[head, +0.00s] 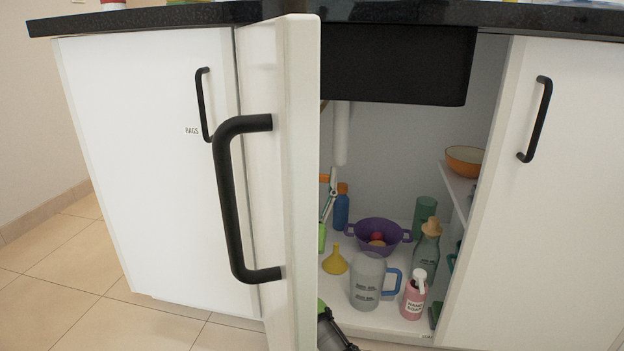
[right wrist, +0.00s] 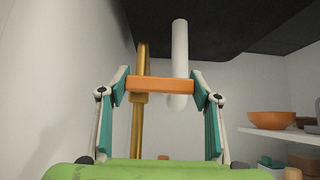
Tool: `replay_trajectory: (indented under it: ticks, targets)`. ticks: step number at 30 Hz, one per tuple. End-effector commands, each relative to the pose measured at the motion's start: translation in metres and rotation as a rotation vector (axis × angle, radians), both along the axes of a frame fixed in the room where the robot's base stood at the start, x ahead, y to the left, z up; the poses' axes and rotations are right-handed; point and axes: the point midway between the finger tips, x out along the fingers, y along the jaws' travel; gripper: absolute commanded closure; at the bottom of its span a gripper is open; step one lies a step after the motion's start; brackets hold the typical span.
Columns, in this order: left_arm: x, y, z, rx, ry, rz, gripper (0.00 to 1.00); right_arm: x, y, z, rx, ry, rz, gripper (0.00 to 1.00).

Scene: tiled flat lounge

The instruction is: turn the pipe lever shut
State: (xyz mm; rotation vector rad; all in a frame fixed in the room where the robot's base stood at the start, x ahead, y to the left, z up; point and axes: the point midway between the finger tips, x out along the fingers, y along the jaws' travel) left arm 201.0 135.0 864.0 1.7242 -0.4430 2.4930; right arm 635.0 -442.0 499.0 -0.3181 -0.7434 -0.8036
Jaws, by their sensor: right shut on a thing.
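The orange pipe lever (right wrist: 160,84) lies level across the upright brass pipe (right wrist: 138,125) in the right wrist view. My right gripper (right wrist: 161,88) has one finger at each end of the lever and is shut on it. In the head view the lever (head: 324,178) shows only as a small orange piece beside the open door's edge. My right gripper (head: 331,180) is partly hidden there by that door. My left gripper is not in view.
The open white door (head: 297,180) stands in front, left of the cabinet opening. A white drain pipe (right wrist: 180,60) hangs close behind the lever. A purple colander (head: 377,232), blue bottle (head: 341,212), yellow funnel (head: 335,262) and jug (head: 366,283) crowd the cabinet floor. An orange bowl (head: 464,160) sits on the right shelf.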

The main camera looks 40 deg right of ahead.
Motion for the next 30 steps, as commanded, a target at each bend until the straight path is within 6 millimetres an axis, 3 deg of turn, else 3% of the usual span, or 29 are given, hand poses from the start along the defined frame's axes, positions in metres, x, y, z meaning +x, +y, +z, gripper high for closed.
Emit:
replay_trajectory:
  ticks: [2, 3, 5, 17, 30]
  targets:
    - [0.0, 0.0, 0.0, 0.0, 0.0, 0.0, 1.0, 0.0, -0.001, 0.0, 0.004, -0.002, 0.001, 0.81]
    - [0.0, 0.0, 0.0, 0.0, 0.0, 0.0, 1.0, 0.0, -0.001, 0.0, 0.004, -0.003, 0.001, 0.34]
    - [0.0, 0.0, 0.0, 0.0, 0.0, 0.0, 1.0, 0.0, -0.001, 0.0, 0.004, -0.003, 0.001, 0.24]
    - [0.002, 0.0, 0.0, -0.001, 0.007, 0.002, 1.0, 0.0, 0.0, 0.005, 0.002, -0.003, 0.001, 0.24]
    - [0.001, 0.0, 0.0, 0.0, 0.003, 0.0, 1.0, 0.0, 0.0, 0.081, 0.004, -0.005, 0.002, 0.24]
